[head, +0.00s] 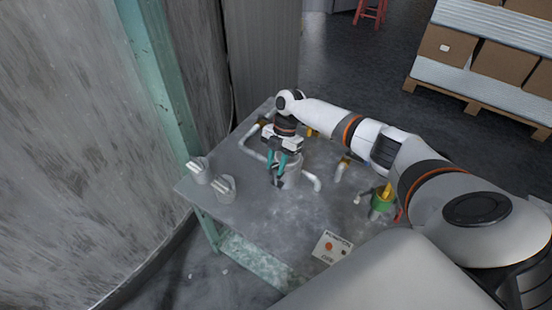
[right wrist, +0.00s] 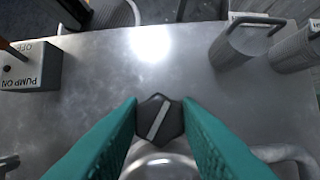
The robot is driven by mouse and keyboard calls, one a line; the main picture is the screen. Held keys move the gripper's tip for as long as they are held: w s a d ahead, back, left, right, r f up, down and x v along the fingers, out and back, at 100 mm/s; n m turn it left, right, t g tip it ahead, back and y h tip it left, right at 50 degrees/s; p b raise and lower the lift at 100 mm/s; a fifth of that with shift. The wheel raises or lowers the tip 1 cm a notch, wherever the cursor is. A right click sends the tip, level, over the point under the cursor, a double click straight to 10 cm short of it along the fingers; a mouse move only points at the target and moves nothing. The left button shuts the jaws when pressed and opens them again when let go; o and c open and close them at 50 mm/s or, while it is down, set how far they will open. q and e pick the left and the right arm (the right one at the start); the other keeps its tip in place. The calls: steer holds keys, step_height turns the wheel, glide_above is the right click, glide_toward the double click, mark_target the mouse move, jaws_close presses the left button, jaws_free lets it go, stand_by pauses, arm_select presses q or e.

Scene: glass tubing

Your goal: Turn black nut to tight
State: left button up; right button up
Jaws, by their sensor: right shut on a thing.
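The black nut (right wrist: 168,104) is a dark hexagonal piece with a light stripe running at a slant across its face. It sits between the two teal fingertips of my right gripper (right wrist: 160,120), which is shut on it. In the head view the right gripper (head: 278,176) points down at the table, and the nut (head: 279,184) shows as a small dark spot at its fingertips. A pale cylindrical fitting (right wrist: 160,163) lies beside the nut, partly hidden by the fingers. My left gripper is not in view.
Two grey cylinders with handles (head: 224,188) (head: 200,171) stand on the left of the metal table (head: 290,230). A box marked PUMP ON/OFF (head: 332,246) is at the front edge. The table's front middle is clear.

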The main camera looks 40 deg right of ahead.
steer(key=m+p, duration=0.1)
steer(key=m+t, duration=0.1)
steer(key=m+p, duration=0.1)
steer(key=m, duration=0.1)
steer(key=shift+d+r+t+p, duration=0.1)
steer(key=shift+r+t+p, duration=0.15)
steer(key=shift+t+p, duration=0.05)
steer(key=shift+f+m+t+p, duration=0.1)
steer(key=shift+m+t+p, duration=0.3)
steer(key=shift+m, duration=0.4)
steer(key=o, duration=0.7)
